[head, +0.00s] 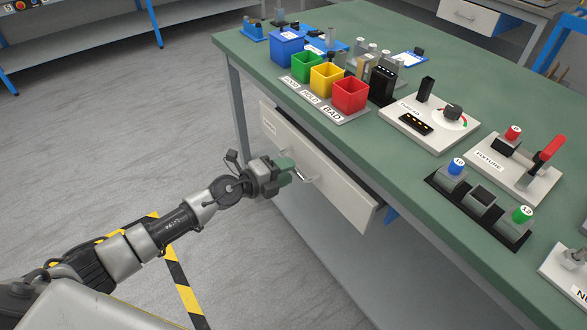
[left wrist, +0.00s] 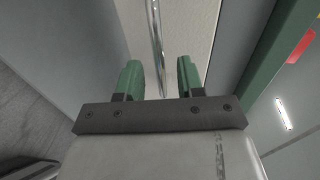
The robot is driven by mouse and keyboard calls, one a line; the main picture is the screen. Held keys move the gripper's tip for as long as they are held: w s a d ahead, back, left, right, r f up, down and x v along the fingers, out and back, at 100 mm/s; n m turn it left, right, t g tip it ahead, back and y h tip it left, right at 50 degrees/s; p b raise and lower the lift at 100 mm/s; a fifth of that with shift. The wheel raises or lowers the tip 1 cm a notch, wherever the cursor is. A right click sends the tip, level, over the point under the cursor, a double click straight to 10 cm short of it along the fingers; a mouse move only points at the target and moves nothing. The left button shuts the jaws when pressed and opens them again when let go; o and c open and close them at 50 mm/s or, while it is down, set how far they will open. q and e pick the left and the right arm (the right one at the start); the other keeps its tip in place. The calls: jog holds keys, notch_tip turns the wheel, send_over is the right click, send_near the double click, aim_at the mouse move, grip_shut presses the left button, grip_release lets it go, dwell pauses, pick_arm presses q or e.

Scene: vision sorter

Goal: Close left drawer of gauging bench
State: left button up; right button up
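The left drawer (head: 335,187) of the gauging bench is a pale front panel under the green top (head: 430,165). It stands partly open, with a dark gap above its right part. Its metal bar handle (head: 308,179) is at the middle of the front. My left gripper (head: 289,168) is at the handle, its green fingers close to it. In the left wrist view the two fingers (left wrist: 159,78) are apart, and the handle (left wrist: 156,40) runs between them with space at each side. Whether a finger touches the drawer front cannot be told. My right gripper is not in view.
On the bench stand blue, green, yellow and red bins (head: 350,95), a gauge panel (head: 430,121), a fixture panel (head: 514,166) and a black holder (head: 478,207) with coloured pieces. A grey lower shelf (head: 330,245) lies below the drawer. Open floor (head: 120,130) lies left of the bench.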

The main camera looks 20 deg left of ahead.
pick_arm(q)
jog(key=shift+x, duration=1.35)
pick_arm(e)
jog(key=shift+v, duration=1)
pick_arm(q)
grip_shut()
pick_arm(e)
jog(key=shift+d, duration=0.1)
